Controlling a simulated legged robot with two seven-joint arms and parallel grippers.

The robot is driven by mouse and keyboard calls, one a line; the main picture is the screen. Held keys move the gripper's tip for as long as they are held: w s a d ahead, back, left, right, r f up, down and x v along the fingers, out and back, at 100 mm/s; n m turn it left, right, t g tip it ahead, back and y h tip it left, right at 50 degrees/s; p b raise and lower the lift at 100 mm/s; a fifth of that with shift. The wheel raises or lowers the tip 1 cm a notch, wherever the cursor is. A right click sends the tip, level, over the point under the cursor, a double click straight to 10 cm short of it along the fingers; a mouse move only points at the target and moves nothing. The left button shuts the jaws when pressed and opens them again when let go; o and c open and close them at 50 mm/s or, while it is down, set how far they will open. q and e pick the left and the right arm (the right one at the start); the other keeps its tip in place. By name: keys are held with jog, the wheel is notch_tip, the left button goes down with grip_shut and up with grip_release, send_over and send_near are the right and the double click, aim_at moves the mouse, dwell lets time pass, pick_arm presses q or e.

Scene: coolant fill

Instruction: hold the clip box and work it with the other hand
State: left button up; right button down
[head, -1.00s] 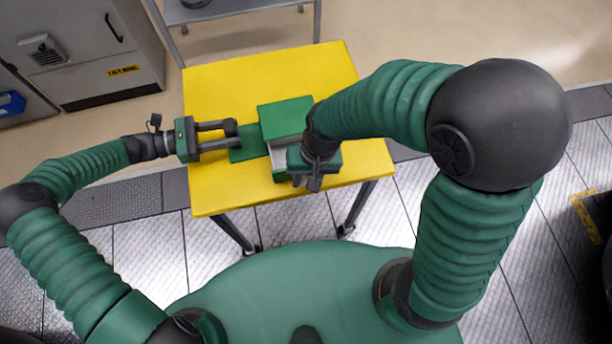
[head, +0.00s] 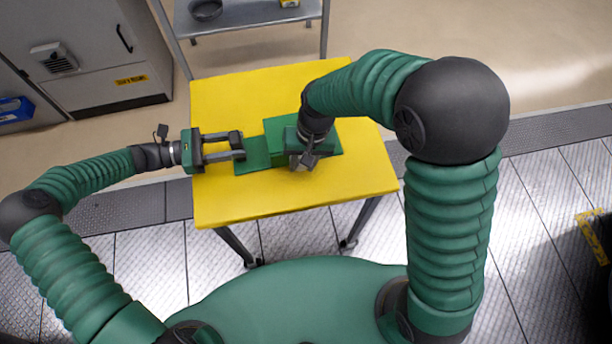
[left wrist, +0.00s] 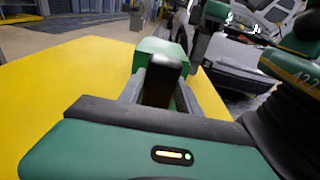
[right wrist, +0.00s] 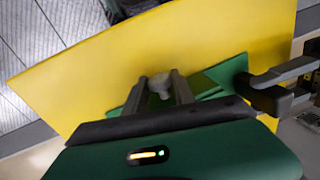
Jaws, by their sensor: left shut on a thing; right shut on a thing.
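The green clip box (head: 286,124) sits on the yellow table, with a flat green plate (head: 253,154) reaching out to its left. My left gripper (head: 241,147) is shut at the plate's left part. In the left wrist view the box's green body (left wrist: 157,47) shows just beyond the fingers. My right gripper (head: 303,162) points down at the box's near side and hides much of it. In the right wrist view a grey rounded knob (right wrist: 160,83) stands between its fingers; the jaws are shut on it. No box interior shows.
The yellow table top (head: 235,100) is clear around the box. A metal shelf unit (head: 240,20) stands behind it, with a dark round dish (head: 205,10) on it. Grey cabinets (head: 90,50) stand at the back left.

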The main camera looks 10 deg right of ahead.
pick_arm(q)
jog(key=shift+s, duration=0.1)
pick_arm(e)
jog(key=shift+w, duration=0.15)
jog(key=c, duration=1)
grip_release()
jog(key=shift+c, duration=0.2)
notch_tip(320, 180, up, 12)
jog(key=d, duration=0.1)
jog(key=shift+d, duration=0.35)
jog(key=shift+f, duration=0.15)
pick_arm(q)
jog(key=o, duration=1.3)
jog(key=shift+c, duration=0.2)
